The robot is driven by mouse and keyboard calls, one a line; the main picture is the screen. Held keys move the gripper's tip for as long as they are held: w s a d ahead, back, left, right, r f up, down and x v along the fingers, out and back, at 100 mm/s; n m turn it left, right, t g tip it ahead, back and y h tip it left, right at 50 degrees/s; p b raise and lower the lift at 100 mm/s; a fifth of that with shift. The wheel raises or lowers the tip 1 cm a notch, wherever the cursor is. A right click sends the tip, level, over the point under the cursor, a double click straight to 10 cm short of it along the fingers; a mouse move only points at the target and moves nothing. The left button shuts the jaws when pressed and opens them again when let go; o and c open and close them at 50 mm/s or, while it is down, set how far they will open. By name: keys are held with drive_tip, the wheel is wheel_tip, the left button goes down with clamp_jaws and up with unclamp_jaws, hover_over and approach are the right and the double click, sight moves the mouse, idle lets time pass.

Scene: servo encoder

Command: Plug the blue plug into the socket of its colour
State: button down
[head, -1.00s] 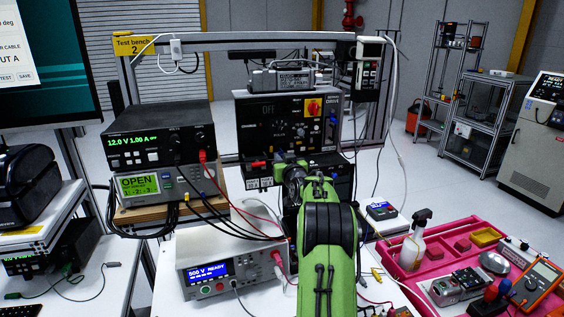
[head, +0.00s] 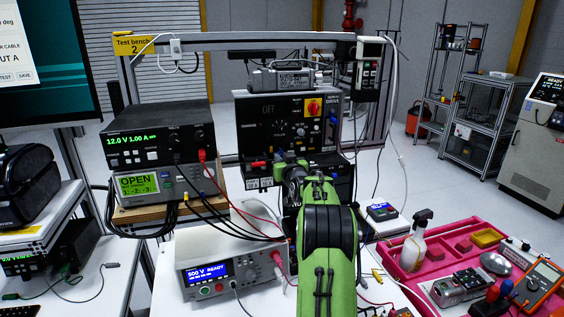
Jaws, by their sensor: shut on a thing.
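My gripper (head: 284,160) is at the front of the black servo drive (head: 255,132), near its lower edge. My green arm and wrist cover most of it, so the fingertips do not show. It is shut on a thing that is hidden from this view. I cannot make out the blue plug or the blue socket there, nor whether they touch. A red connector (head: 257,164) sits at the drive's lower left. A small blue part (head: 333,116) shows on the drive's right side.
A power supply (head: 150,143) stands on a meter to the left, with black and red leads hanging from it. A white tester (head: 205,272) stands in front. A pink tray (head: 436,262) with tools lies at right. Cables hang right of the drive.

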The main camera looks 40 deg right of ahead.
drive_tip(key=shift+f+b, duration=0.3)
drive_tip(key=shift+b, duration=0.05)
idle(0.5)
drive_tip(key=c, duration=1)
unclamp_jaws()
drive_tip(key=shift+c, duration=0.2)
drive_tip(key=shift+r, duration=0.1)
wheel_tip(320, 180, up, 7)
drive_tip(key=p, duration=0.4)
